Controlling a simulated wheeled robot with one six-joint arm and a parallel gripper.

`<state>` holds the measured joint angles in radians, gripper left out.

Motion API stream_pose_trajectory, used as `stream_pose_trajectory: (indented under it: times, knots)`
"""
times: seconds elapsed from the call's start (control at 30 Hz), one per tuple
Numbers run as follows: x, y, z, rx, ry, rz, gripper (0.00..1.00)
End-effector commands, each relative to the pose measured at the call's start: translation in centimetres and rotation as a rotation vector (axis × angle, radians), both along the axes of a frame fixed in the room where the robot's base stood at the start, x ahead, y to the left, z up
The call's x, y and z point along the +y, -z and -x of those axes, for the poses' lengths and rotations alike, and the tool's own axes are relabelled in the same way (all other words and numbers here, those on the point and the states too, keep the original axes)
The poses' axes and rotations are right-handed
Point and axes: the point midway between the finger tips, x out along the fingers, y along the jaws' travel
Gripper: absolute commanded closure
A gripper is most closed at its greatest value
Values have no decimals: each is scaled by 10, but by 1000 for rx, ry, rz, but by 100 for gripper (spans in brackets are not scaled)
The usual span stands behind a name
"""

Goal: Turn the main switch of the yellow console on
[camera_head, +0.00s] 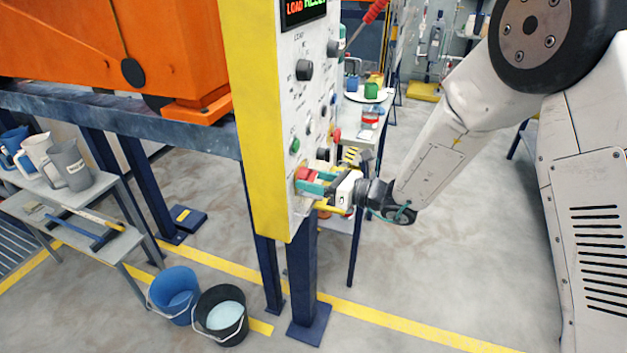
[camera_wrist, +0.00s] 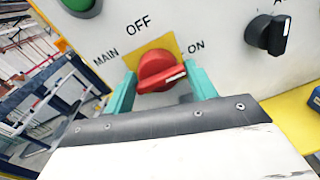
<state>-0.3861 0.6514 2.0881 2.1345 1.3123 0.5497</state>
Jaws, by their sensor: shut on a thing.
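The yellow console (camera_head: 262,120) stands in the middle of the head view, with a white front panel of knobs and buttons. Its main switch (camera_wrist: 157,69) is a red rotary knob on a yellow plate, low on the panel; its red also shows in the head view (camera_head: 305,173). The labels MAIN, OFF and ON surround it. The knob's white mark points right, to the ON side, a little below that word in the wrist view. My gripper (camera_wrist: 161,78) has its teal fingers on either side of the knob, shut on it; it also shows in the head view (camera_head: 313,182).
A black knob (camera_wrist: 267,34) and a green button (camera_wrist: 78,4) sit near the switch. A blue bucket (camera_head: 176,292) and a black bucket (camera_head: 221,316) stand on the floor below. A bench with jugs (camera_head: 70,165) is at left. Floor right of the console is clear.

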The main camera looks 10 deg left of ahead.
Motion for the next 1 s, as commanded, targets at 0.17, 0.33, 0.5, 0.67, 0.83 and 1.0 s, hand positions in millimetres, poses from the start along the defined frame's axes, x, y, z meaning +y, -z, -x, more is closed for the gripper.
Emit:
stream_pose_trajectory:
  times: [0.17,0.33,0.5,0.67,0.83,1.0]
  knots:
    - [0,2,4,4,-7,3,67]
    - [0,2,3,3,-4,2,33]
    - [-1,1,2,0,-2,1,33]
    - [-18,0,5,0,0,0,33]
    - [-47,0,12,1,0,2,33]
    - [-69,-1,17,2,-2,2,33]
